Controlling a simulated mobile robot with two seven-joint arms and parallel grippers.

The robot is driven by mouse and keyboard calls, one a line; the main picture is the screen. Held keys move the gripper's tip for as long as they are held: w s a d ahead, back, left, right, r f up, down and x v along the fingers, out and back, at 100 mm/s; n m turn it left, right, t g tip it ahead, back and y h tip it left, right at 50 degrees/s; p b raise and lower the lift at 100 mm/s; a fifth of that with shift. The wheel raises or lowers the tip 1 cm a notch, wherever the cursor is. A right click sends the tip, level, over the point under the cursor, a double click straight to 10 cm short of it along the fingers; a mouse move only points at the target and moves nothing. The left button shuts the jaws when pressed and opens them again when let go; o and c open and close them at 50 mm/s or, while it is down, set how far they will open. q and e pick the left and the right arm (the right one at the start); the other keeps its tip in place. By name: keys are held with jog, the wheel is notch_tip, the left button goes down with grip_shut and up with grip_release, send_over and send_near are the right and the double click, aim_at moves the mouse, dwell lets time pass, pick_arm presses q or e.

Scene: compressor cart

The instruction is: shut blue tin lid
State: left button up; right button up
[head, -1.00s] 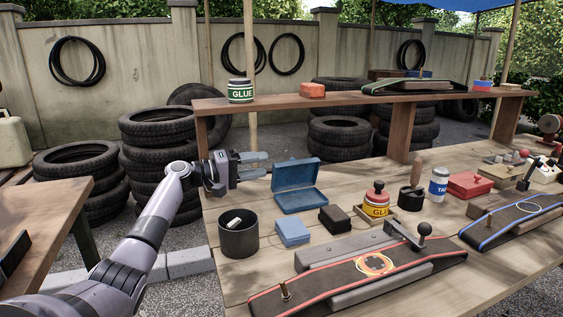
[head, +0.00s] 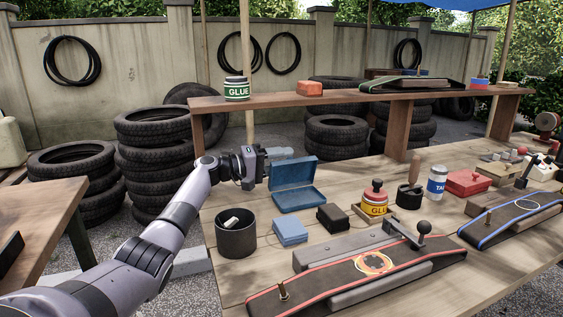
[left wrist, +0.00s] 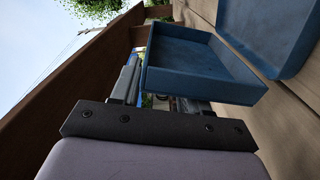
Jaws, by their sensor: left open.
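The blue tin stands open on the workbench, its base (head: 299,199) flat on the boards and its lid (head: 293,171) tilted up at the back. In the left wrist view the lid (left wrist: 195,65) is close in front of my left gripper, with the base (left wrist: 270,32) beyond it at the upper right. My left gripper (head: 282,155) is open and empty, at the height of the lid's upper edge and behind it. The lid partly hides the fingers in the left wrist view; I cannot tell whether they touch it. My right gripper is not in view.
A dark cup (head: 236,236) stands front left of the tin. A small blue box (head: 290,231) and a black block (head: 333,217) lie in front. A raised wooden shelf (head: 300,103) runs behind. A yellow glue pot (head: 375,200) stands to the right.

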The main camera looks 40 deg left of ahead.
pick_arm(q)
grip_shut()
jog(key=shift+d+f, duration=0.1)
jog(key=shift+d, duration=0.05)
